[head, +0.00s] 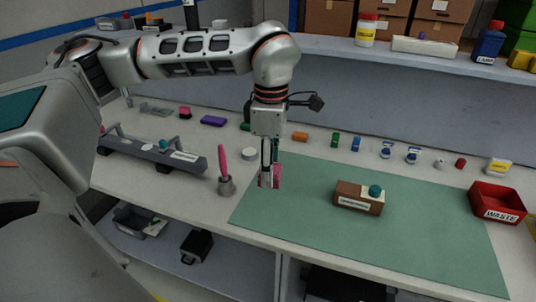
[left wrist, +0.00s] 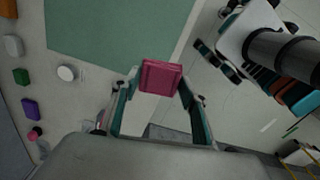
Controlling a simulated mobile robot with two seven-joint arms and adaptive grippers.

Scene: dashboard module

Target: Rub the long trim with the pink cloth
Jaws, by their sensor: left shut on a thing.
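My left gripper (head: 268,173) points down, shut on the pink cloth (head: 275,179), a small folded pad. In the left wrist view the cloth (left wrist: 160,77) sits between the two fingertips. The gripper hangs over the left part of the green mat (head: 300,215); I cannot tell its exact height. A long grey bar (head: 140,150) with a pale label lies at the left of the bench, apart from the cloth; it looks like the long trim, but its label is unreadable. A shorter brown block (head: 350,196) with a label and a teal knob lies on the mat. My right gripper is not in view.
A white round piece (head: 249,154) and several small coloured items line the back. A red waste bin (head: 495,203) stands at the right. The mat's front is clear.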

